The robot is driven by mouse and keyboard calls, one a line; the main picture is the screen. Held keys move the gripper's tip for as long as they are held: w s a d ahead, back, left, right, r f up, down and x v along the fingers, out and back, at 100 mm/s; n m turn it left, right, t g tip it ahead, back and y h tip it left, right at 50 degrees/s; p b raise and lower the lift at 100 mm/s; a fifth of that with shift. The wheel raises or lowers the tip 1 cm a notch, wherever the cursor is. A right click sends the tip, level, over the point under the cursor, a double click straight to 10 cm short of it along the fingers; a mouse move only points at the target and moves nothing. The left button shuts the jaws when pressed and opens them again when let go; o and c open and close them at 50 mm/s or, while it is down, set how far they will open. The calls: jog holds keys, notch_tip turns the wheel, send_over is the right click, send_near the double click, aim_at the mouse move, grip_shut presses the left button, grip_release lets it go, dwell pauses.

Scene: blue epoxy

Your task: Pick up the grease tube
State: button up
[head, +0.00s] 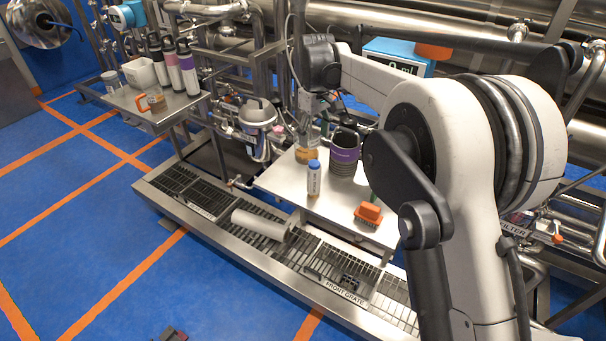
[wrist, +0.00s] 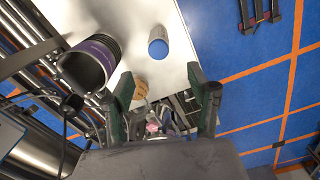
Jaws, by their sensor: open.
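A small upright white tube with a blue cap (head: 313,180), which looks like the grease tube, stands on a pale metal shelf (head: 283,184). In the wrist view its blue top (wrist: 158,48) shows beyond my fingertips, roughly in line with the gap between them. My gripper (wrist: 160,76) is open with nothing between its dark green fingers. In the head view my gripper hangs above the back of the shelf, partly lost among pipes. The tube stands clear of my fingers.
A dark ribbed cylinder with a purple band (head: 344,153) and an amber-filled jar (head: 305,151) stand close by. An orange brush-like item (head: 369,213) is at the shelf's front right. A white roll (head: 260,224) lies on the grate below. Steel pipes crowd the back.

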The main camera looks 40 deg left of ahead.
aim_at(314, 171)
jog(key=shift+s+a+f, duration=0.2)
jog(key=shift+a+f, duration=0.1)
jog(key=shift+a, duration=0.05)
notch_tip(314, 171, down, 8)
jog(key=shift+d+f, duration=0.1)
jog(key=shift+f, duration=0.1)
jog(key=shift+w+d+f+b, duration=0.1)
jog(key=shift+f+b, duration=0.05)
jog(key=shift+f, duration=0.7)
jog(key=shift+w+d+f+b, duration=0.1)
jog(key=shift+w+f, duration=0.05)
jog(key=shift+f, duration=0.75)
jog(key=shift+w+d+f+b, duration=0.1)
jog(key=shift+f+b, duration=0.05)
jog(key=shift+f, duration=0.7)
jog(key=shift+c, duration=0.5)
jog(key=c, duration=1.1)
